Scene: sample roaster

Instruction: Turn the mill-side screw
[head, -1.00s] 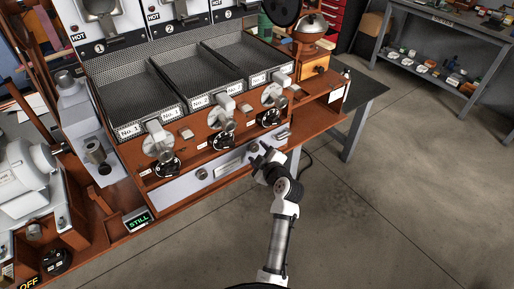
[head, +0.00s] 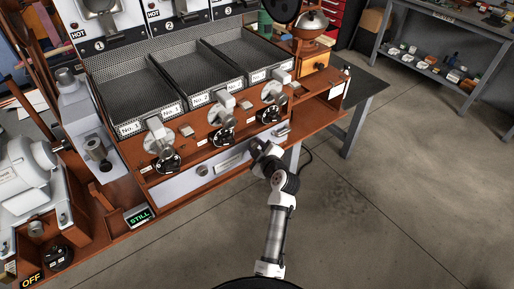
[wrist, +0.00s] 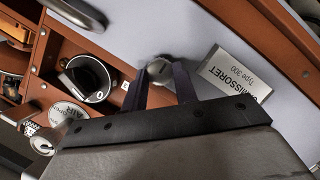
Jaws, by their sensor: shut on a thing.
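A pale panel (head: 182,187) with a name plate (head: 230,161) runs along the front of the wooden roaster bench. In the wrist view the mill-side screw (wrist: 159,68), a round grey head, sits on this panel beside the name plate (wrist: 233,75). My gripper (wrist: 162,80) is shut on the screw, with one dark finger on each side of it. In the head view my gripper (head: 257,151) is at the right part of the panel and hides the screw. The other screw (head: 202,171) shows left of the name plate.
Several black dials (head: 168,162) and metal levers project from the wooden front above the panel. A metal handle (head: 281,132) is close to the right of my gripper. The mill (head: 312,27) stands at the back right. The floor in front is clear.

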